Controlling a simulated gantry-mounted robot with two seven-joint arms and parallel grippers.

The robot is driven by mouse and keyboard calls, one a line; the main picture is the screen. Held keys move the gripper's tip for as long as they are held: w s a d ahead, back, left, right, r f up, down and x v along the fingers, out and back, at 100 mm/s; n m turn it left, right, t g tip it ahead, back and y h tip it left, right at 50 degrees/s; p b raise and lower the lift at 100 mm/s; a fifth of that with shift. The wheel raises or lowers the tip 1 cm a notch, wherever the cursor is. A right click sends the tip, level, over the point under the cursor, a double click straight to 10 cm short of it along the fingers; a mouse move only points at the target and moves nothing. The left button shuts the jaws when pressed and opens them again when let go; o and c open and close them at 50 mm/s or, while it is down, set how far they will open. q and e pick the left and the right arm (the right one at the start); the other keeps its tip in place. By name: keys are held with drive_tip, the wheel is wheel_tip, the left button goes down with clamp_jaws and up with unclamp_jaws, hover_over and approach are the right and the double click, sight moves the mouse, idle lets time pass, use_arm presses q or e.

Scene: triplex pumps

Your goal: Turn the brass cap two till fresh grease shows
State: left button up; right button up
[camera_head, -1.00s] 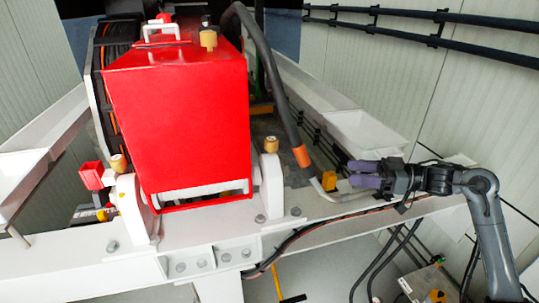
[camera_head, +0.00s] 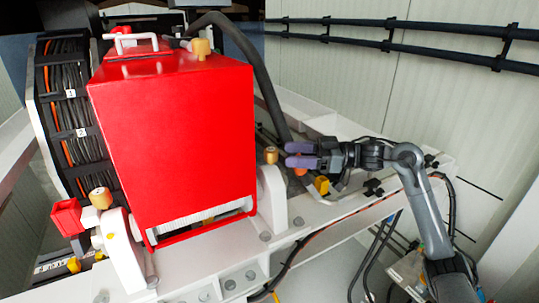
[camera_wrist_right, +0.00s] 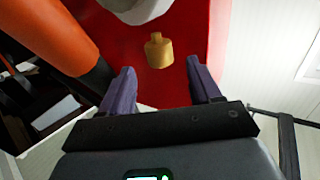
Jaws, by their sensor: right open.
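Three brass caps show in the head view: one on top of the red housing (camera_head: 201,49), one on the right white bearing block (camera_head: 271,155), one on the left block (camera_head: 101,198). I cannot read any number on them. My right gripper (camera_head: 288,155) is open and empty, its purple fingers pointing left, close to the right block's cap. In the right wrist view a brass cap (camera_wrist_right: 159,53) appears beyond and between the open fingertips (camera_wrist_right: 160,67), against red; contact is not visible. No grease can be made out. My left gripper is out of view.
The red housing (camera_head: 170,120) stands just left of the gripper. A dark hose with an orange collar (camera_wrist_right: 45,40) runs close beside the fingers. A yellow block (camera_head: 322,185) sits below the gripper on the white frame. Black pipes line the right wall.

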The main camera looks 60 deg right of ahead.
sight(270, 153)
drive_tip(key=x, duration=0.6)
drive_tip(key=shift+w+a+r, duration=0.1)
drive_tip(key=shift+w+a, duration=0.05)
drive_tip(key=shift+w, duration=0.1)
drive_tip(key=c, duration=0.9)
